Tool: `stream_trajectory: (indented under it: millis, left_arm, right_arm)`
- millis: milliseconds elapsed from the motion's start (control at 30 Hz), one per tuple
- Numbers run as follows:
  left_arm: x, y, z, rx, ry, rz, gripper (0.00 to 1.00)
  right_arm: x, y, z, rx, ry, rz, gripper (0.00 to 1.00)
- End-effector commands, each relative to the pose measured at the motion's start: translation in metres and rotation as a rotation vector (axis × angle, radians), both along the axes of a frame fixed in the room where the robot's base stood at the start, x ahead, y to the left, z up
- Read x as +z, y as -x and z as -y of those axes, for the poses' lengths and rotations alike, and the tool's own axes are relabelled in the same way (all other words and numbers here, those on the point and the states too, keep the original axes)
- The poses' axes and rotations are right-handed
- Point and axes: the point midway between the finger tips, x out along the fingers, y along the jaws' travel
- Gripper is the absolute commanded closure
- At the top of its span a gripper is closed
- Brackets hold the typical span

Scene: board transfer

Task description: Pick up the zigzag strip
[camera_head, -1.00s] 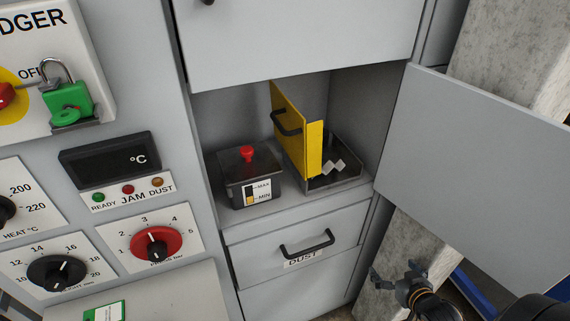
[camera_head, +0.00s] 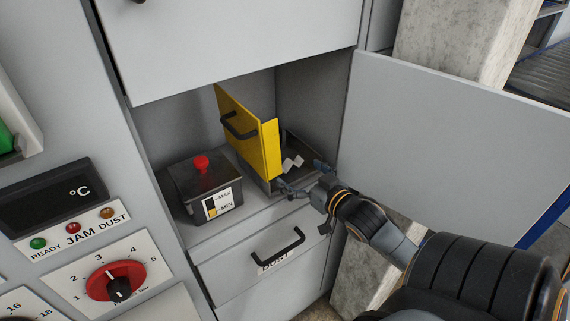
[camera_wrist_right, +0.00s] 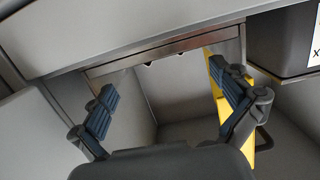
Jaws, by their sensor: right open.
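The zigzag strip (camera_head: 291,163) is a small pale folded piece in the dark metal tray (camera_head: 272,185) inside the open cabinet compartment. It lies to the right of the yellow panel. In the right wrist view, small white tips (camera_wrist_right: 152,66) that look like the strip show at the tray's edge; the rest is hidden. My right gripper (camera_head: 300,177) is at the front of the tray, close before the strip, its fingers spread and empty. Both fingers also show wide apart in the right wrist view (camera_wrist_right: 166,96). My left gripper is not in view.
The yellow panel (camera_head: 250,135) with a black handle stands upright beside the tray. A dark box with a red knob (camera_head: 201,164) stands left of it. The open cabinet door (camera_head: 440,135) is on the right, close to my arm. A dust drawer (camera_head: 262,247) is below.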

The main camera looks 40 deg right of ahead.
Motion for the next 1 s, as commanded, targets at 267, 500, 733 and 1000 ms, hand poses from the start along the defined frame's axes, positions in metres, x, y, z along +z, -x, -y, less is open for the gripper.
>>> stream_trajectory:
  millis: [267,500,733,1000]
  left_arm:
    - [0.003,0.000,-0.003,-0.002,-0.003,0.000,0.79]
    - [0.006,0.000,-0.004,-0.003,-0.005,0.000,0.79]
    - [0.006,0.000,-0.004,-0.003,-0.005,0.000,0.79]
    - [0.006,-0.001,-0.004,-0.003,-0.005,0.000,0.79]
  right_arm:
    - [-0.001,-0.021,0.003,-0.001,0.002,0.000,0.00]
    - [-0.006,-0.053,0.007,-0.001,0.001,0.001,0.00]
    - [-0.008,-0.060,0.008,0.000,0.001,-0.001,0.00]
    - [-0.008,-0.060,0.008,0.000,0.001,-0.001,0.22]
